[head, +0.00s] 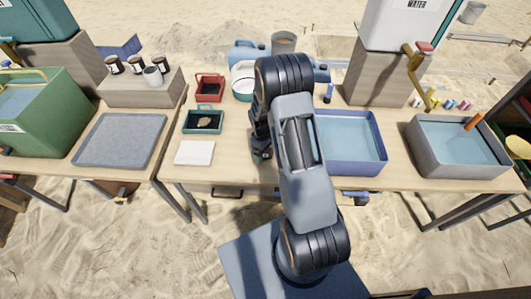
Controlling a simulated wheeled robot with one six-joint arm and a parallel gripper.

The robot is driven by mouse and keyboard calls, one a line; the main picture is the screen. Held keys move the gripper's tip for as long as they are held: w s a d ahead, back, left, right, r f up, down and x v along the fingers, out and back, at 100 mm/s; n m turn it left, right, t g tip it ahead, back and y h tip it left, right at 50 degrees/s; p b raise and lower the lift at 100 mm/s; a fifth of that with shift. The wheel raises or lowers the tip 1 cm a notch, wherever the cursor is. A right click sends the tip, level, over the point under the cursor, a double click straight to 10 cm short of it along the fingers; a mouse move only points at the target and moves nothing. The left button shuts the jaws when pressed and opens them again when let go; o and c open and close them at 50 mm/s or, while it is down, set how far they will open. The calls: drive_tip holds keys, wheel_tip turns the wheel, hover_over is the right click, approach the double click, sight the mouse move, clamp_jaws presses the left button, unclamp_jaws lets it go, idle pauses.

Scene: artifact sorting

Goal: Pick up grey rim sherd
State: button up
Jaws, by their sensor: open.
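I cannot make out a grey rim sherd in the head view. A small brown piece (205,121) lies in a dark green tray (187,128) left of my arm; it looks brown rather than grey. My gripper (261,154) points down over the middle table, right of that tray, mostly dark against my arm. Its jaws are open, and no object shows between them. My arm hides the table behind it and part of the blue basin's left side.
A blue water basin (382,160) and a grey water basin (412,140) are on the right. A grey tray (120,140) lies on the left table.

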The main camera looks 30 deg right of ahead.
drive_tip(key=shift+c, duration=0.2)
drive_tip(key=c, duration=0.8)
